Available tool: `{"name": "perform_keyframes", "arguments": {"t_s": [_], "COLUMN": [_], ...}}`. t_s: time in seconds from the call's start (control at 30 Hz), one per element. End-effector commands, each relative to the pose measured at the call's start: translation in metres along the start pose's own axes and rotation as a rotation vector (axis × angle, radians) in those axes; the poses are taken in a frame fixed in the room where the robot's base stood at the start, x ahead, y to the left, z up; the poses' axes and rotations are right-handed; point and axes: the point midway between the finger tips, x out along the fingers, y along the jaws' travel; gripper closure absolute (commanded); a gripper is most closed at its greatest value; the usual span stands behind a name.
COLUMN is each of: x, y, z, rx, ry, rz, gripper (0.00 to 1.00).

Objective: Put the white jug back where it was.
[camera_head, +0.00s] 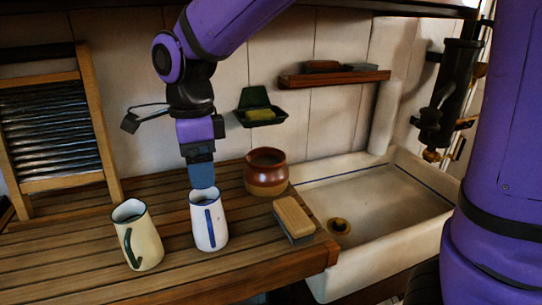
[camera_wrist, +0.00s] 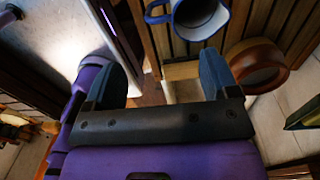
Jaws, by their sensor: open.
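The white jug (camera_head: 209,222), with a blue rim and blue handle, stands upright on the slatted wooden counter. In the wrist view the jug (camera_wrist: 197,14) is at the top edge, its dark open mouth showing and its handle to the left. My gripper (camera_head: 202,184) points down, its tip overlapping the jug's rim in the head view; I cannot tell whether they touch. In the wrist view my gripper (camera_wrist: 167,68) has its two blue fingers wide apart, with the jug outside them. No held object shows between them.
A cream jug (camera_head: 140,240) with a green handle stands left of the white jug. A brown pot (camera_head: 266,176) and a wooden-backed brush (camera_head: 293,218) are to its right, before the sink (camera_head: 382,205). A washboard (camera_head: 58,135) leans at left. A soap dish (camera_head: 259,113) hangs on the wall.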

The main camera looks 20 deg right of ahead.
Motion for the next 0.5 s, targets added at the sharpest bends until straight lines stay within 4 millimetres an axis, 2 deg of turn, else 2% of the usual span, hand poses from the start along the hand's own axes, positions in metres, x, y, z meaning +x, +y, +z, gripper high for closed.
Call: {"name": "perform_keyframes", "arguments": {"t_s": [0.13, 0.23, 0.37, 0.5], "x": [-0.002, -0.01, -0.028, -0.045], "y": [0.0, 0.001, 0.007, 0.021], "z": [-0.004, -0.019, -0.056, -0.102], "rx": [-0.015, -0.079, -0.251, -0.485], "ry": [-0.004, -0.015, -0.032, -0.027], "rz": [-0.006, -0.027, -0.087, -0.169], "gripper": [0.2, 0.2, 0.2, 0.2]}}
